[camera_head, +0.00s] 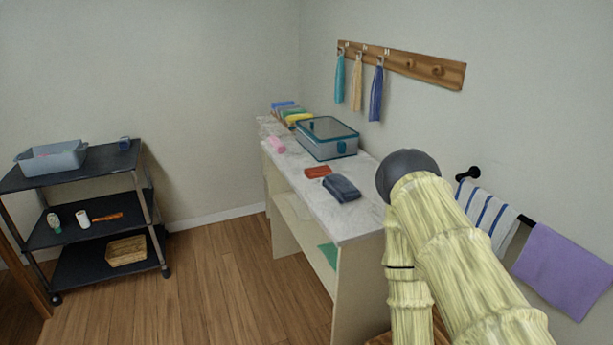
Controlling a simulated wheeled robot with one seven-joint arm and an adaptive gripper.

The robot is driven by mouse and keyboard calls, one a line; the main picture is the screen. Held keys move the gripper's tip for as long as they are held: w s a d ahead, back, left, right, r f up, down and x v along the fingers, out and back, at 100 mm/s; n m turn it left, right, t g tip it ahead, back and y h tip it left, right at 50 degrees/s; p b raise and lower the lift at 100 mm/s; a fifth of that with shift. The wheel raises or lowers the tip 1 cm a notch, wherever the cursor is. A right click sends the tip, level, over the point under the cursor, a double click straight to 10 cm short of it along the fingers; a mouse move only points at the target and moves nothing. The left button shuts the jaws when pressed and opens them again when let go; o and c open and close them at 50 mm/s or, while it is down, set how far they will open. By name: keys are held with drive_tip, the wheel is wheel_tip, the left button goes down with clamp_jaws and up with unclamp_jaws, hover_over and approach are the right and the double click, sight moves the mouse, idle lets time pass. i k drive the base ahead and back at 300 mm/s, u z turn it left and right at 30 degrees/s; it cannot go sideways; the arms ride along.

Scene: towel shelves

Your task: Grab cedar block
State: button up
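A small flat reddish-orange block (317,172) lies on the marble-look top of the shelf unit (366,222). It may be the cedar block, but it is too small to tell its material. It lies just left of a dark blue-grey folded cloth (343,188) and in front of a teal-edged clear box (327,139). My gripper is not visible.
A dark three-tier cart (68,265) stands left, holding a grey bin (51,158), an orange item (107,217) and a wicker basket (127,250). A peg rail (402,63) and towel bar (526,221) are on the right wall. Wooden floor between is clear.

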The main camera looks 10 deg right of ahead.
sight(312, 174)
drive_tip(key=u, duration=0.75)
drive_tip(key=i, duration=0.6)
drive_tip(key=z, duration=0.55)
